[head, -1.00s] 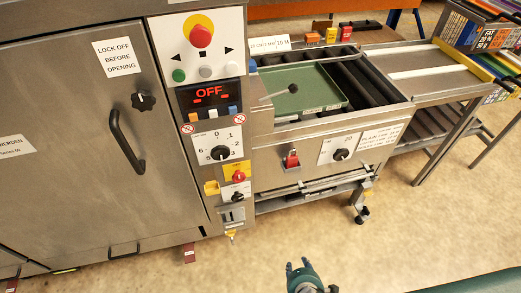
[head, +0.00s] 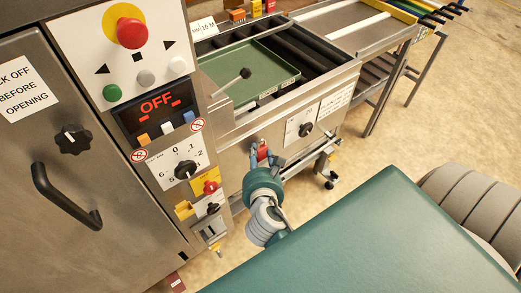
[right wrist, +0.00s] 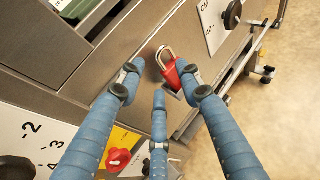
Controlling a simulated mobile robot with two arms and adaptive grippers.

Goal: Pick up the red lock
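The red lock (right wrist: 172,74) is a small padlock with a silver shackle. In the right wrist view it hangs on the machine's steel front panel, just beyond my fingertips. In the head view the red lock (head: 263,151) shows only partly behind my fingers. My right gripper (right wrist: 160,76) is open, with blue fingers spread to the left of, right of and below the lock. It holds nothing; whether a finger touches the lock I cannot tell. In the head view my right gripper (head: 261,160) reaches up to the panel. My left gripper is not in view.
A red switch on a yellow plate (head: 205,185) and black knobs sit left of the lock. A dial (head: 306,129) is to its right. A green tray (head: 250,75) lies on the machine above. A door handle (head: 65,195) sticks out at left.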

